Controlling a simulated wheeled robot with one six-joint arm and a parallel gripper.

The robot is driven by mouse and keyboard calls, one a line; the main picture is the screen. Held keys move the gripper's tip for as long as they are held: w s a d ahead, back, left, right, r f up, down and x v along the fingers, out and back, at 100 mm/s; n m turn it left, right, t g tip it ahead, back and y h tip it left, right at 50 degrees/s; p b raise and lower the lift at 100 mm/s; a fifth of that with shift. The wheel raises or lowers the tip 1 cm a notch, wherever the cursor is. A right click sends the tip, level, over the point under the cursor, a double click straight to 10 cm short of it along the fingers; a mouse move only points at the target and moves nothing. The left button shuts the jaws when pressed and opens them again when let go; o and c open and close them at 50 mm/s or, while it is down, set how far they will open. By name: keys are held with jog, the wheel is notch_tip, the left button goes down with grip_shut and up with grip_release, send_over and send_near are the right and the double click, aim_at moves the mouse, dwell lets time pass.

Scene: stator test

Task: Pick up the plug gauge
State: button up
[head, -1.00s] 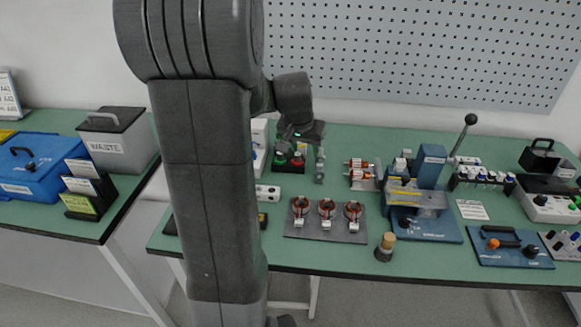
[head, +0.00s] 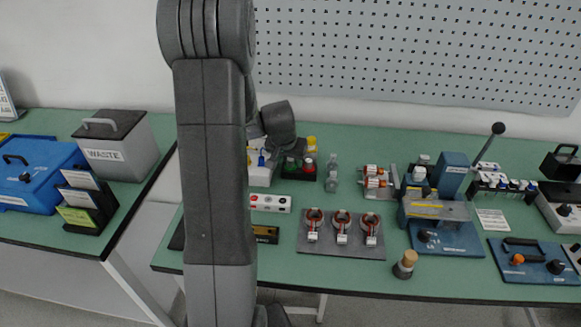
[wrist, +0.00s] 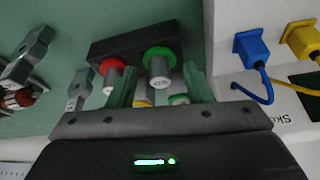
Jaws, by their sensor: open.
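Two plug gauges stand in a dark block: one with a green collar (wrist: 158,68) and one with a red collar (wrist: 113,75). In the head view the red one (head: 308,165) shows at the back of the bench, with the green one (head: 290,164) beside it, partly hidden by my wrist. My gripper (wrist: 160,76) is open above the block. The green-collared gauge appears between its fingers, with the red one to the left. I cannot tell whether the fingers touch either gauge.
The block (wrist: 115,48) stands beside a white box with blue (wrist: 252,48) and yellow (wrist: 302,38) plugs and cables. A plate with three copper-wound stators (head: 342,243) lies in front. A blue press (head: 446,238) is further right.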

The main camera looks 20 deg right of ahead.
aim_at(290, 160)
jog(key=shift+f, duration=0.15)
jog(key=c, duration=0.9)
jog(key=shift+o, duration=0.2)
notch_tip(290, 160, up, 10)
